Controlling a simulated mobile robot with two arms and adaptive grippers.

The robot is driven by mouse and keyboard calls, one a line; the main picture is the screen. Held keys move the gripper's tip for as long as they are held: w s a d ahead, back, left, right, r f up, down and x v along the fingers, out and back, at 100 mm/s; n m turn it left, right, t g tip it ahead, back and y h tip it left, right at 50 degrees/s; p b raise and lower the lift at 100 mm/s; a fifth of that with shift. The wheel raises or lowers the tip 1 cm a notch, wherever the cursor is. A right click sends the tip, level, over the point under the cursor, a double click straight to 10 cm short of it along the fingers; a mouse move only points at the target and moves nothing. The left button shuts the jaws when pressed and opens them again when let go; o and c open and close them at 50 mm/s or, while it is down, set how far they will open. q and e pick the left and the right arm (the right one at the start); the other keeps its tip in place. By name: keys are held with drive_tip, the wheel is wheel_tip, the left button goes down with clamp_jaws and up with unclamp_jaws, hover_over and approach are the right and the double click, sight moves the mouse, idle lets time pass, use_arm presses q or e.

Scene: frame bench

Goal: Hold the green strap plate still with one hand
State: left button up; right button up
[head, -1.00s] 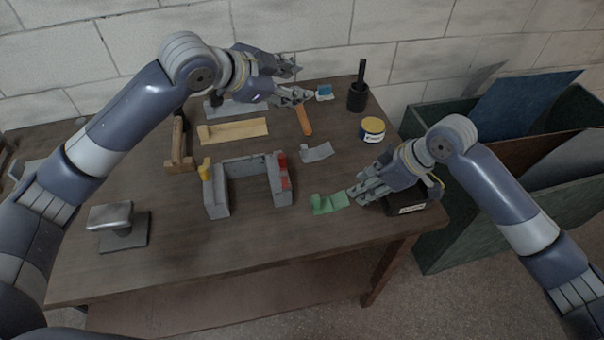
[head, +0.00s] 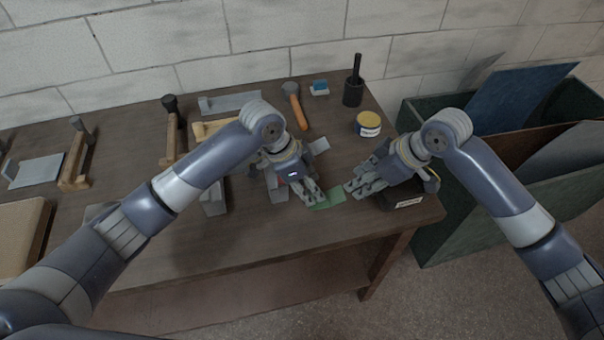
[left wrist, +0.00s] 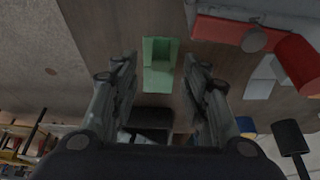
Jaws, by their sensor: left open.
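The green strap plate (head: 332,198) lies on the bench near its front right; my left gripper hides part of it in the head view. In the left wrist view the plate (left wrist: 159,72) has a raised fold at its far end and lies between the parted fingers. My left gripper (head: 316,197) is open over the plate, with no clear contact on its sides. My right gripper (head: 356,190) is just right of the plate's right end. Its fingers look parted with nothing between them. Whether it touches the plate I cannot tell.
A grey frame with a red block (left wrist: 222,32) stands close left of the plate, partly behind my left arm.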

use_arm(q)
drive_tip(key=shift+x, duration=2.1)
drive_tip(key=shift+c, duration=0.3)
drive_tip(key=c, duration=0.7)
